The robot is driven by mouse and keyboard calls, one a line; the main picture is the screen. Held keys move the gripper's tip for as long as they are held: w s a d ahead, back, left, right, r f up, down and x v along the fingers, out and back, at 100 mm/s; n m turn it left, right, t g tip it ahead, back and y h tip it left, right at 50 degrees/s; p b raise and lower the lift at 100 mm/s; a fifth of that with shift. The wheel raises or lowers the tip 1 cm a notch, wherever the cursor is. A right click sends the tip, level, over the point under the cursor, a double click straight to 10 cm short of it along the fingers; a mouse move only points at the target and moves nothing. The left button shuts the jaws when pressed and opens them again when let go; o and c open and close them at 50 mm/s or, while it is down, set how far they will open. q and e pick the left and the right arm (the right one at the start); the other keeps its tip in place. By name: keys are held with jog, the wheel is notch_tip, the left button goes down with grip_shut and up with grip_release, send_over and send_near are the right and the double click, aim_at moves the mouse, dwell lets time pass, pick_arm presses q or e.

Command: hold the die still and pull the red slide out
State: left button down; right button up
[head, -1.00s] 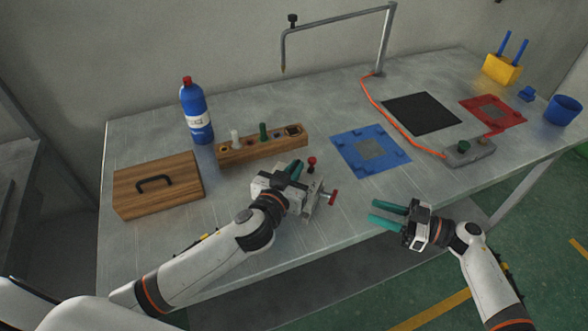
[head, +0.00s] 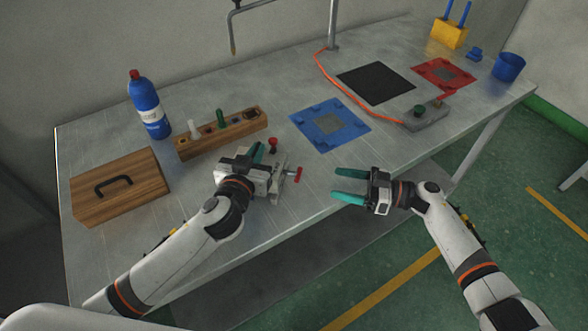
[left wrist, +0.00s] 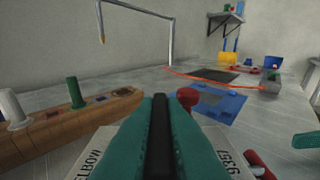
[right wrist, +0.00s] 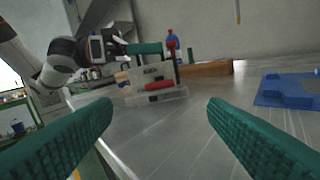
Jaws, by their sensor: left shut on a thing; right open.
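The die (head: 279,188) is a grey metal block near the table's front edge, partly hidden by my left gripper. It also shows in the right wrist view (right wrist: 152,76). The red slide (head: 298,175) sticks out on its right side, and a red knob (head: 272,144) stands at its back. My left gripper (head: 258,152) is shut on the die; its teal fingers fill the middle of the left wrist view (left wrist: 160,125). My right gripper (head: 342,185) is open and empty, to the right of the red slide and apart from it, its fingers pointing at the die.
A wooden rack (head: 222,133), a blue bottle (head: 150,106) and a wooden box (head: 120,187) stand to the left. A blue mat (head: 308,122) lies behind the die. A grey control box (head: 426,115) with an orange cable is further right.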

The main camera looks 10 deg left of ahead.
aim_at(301, 185)
jog(key=a, duration=1)
jog(key=shift+w+a, duration=0.3)
jog(key=shift+w, duration=0.1)
